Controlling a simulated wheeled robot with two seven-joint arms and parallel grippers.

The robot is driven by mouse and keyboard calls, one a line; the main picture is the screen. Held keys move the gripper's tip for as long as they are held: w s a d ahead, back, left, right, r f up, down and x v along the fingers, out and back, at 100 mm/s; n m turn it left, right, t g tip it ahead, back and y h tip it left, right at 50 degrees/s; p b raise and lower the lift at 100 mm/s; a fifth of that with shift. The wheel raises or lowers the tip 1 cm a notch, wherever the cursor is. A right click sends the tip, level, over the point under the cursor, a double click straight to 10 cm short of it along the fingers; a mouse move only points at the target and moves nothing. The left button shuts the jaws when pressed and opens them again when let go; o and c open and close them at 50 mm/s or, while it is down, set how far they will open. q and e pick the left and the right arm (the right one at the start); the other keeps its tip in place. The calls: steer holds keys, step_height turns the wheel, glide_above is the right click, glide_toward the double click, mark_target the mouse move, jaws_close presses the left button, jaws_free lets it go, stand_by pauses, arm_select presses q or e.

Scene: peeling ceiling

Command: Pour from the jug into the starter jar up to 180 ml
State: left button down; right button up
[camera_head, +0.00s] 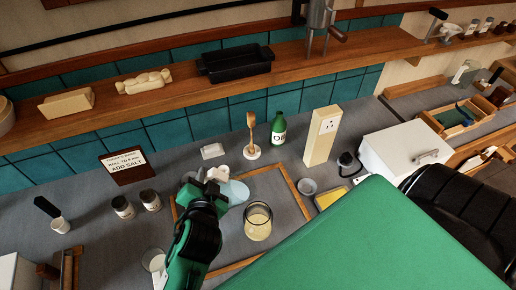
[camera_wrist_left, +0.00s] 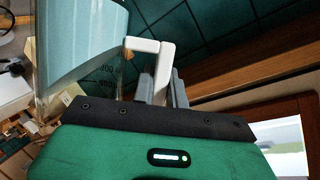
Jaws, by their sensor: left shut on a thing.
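The jug (camera_head: 236,193) is clear with a pale blue tint and a white handle. My left gripper (camera_head: 208,184) is shut on that handle, above the counter. In the left wrist view the jug's body (camera_wrist_left: 82,45) with printed marks is at upper left, and the white handle (camera_wrist_left: 150,47) is between the fingers. The jug appears tilted; I see no stream. A glass jar (camera_head: 258,222) with pale yellowish contents, apparently the starter jar, stands just right of and nearer than the jug. Its level marks are too small to read. My right gripper is not in view.
A wooden frame (camera_head: 290,183) surrounds the jar's area. A green bottle (camera_head: 278,130), a utensil holder (camera_head: 252,150) and a beige socket post (camera_head: 322,135) stand behind. Dark small jars (camera_head: 122,207) and a glass (camera_head: 155,261) are at left. A green shape covers the lower right.

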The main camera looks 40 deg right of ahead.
arm_select(q)
steer(key=shift+d+r, duration=0.1)
steer(key=shift+r, duration=0.05)
steer(key=shift+s+d+r+m+t, duration=0.15)
steer(key=shift+s+r+m+t, duration=0.1)
steer(key=shift+m+t, duration=0.25)
stand_by(0.5)
steer(key=shift+s+d+m, duration=0.15)
steer(key=shift+d+m, duration=0.05)
steer(key=shift+m, duration=0.2)
stand_by(1.1)
steer(key=shift+s+d, duration=0.1)
steer(key=shift+r+m, duration=0.1)
steer(key=shift+m, duration=0.2)
stand_by(0.8)
steer(key=shift+w+a+f+n+g, duration=0.25)
steer(key=shift+w+a+f+n, duration=0.05)
steer(key=shift+n, duration=0.35)
steer(key=shift+w+a+f+n+g, duration=0.25)
steer(key=shift+a+n, duration=0.05)
steer(key=shift+n, duration=0.35)
